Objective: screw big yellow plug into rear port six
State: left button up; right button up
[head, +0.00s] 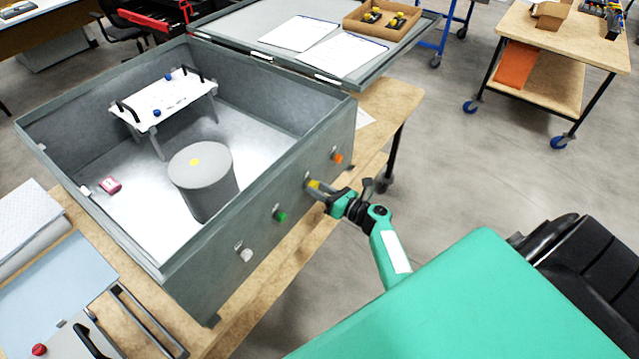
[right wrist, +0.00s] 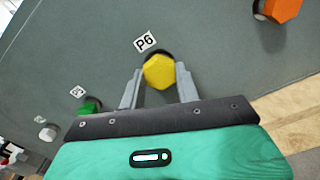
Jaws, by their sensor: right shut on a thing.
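The big yellow plug (right wrist: 158,72) sits at the port under the P6 label (right wrist: 146,41) on the grey box wall, in the right wrist view. In the head view the yellow plug (head: 314,184) shows small at the outer wall of the box (head: 182,284). My right gripper (right wrist: 158,84) has one finger on each side of the plug and is shut on it. It also shows in the head view (head: 317,190), reaching the wall from the right. How deep the plug sits in the port cannot be told. My left gripper is not in view.
An orange plug (head: 337,158) sits to the right on the same wall. A green plug (head: 280,216) and a white plug (head: 245,255) sit to the left. The open box holds a grey cylinder (head: 207,185) and a white raised plate (head: 165,100).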

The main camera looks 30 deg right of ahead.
jog(key=m+p, duration=0.1)
jog(key=m, duration=0.1)
jog(key=m+p, duration=0.4)
jog(key=shift+r, duration=0.25)
jog(key=shift+f+m, duration=0.25)
jog(key=shift+m, duration=0.55)
jog(key=o, duration=0.9)
